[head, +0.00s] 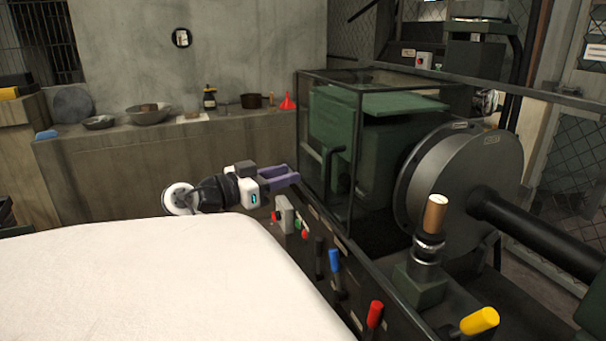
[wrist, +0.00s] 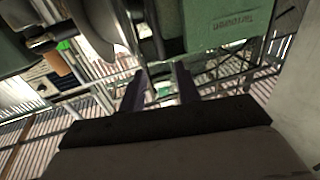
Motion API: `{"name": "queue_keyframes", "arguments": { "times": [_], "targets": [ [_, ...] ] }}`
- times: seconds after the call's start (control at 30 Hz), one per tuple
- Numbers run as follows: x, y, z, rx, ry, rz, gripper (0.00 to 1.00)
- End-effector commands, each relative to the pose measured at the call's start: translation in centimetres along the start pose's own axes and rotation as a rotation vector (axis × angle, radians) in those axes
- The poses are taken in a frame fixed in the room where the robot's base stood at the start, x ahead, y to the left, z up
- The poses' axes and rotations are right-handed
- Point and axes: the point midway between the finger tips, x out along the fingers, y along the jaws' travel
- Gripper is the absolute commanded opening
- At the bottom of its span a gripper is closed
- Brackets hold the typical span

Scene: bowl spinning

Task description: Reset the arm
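My gripper (head: 296,174) is in the middle of the head view, held level and pointing right toward the glass-sided guard. Its two purple-grey fingers are apart with nothing between them. The wrist view also shows the gripper (wrist: 160,77), with dark fingers spread and a gap between them. My arm's white and black links reach in from the left, just above the front control panel. No held object shows in either view.
A glass-sided guard (head: 340,160) encloses green machinery at right. A large grey disc (head: 455,175) stands beside it. A concrete ledge (head: 150,165) holds bowls behind.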

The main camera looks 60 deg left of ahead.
Motion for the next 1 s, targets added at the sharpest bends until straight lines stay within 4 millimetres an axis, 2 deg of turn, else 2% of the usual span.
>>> {"name": "queue_keyframes", "arguments": {
  "times": [0.2, 0.83, 1.0],
  "targets": [
    [-1.5, 0.0, 0.0, 0.0, 0.0, 0.001, 0.33],
    [-1.5, 0.0, 0.0, 0.0, 0.0, 0.001, 0.33],
    [0.8, -0.4, -0.4, -0.026, 0.039, -0.116, 0.33]
  ]
}}
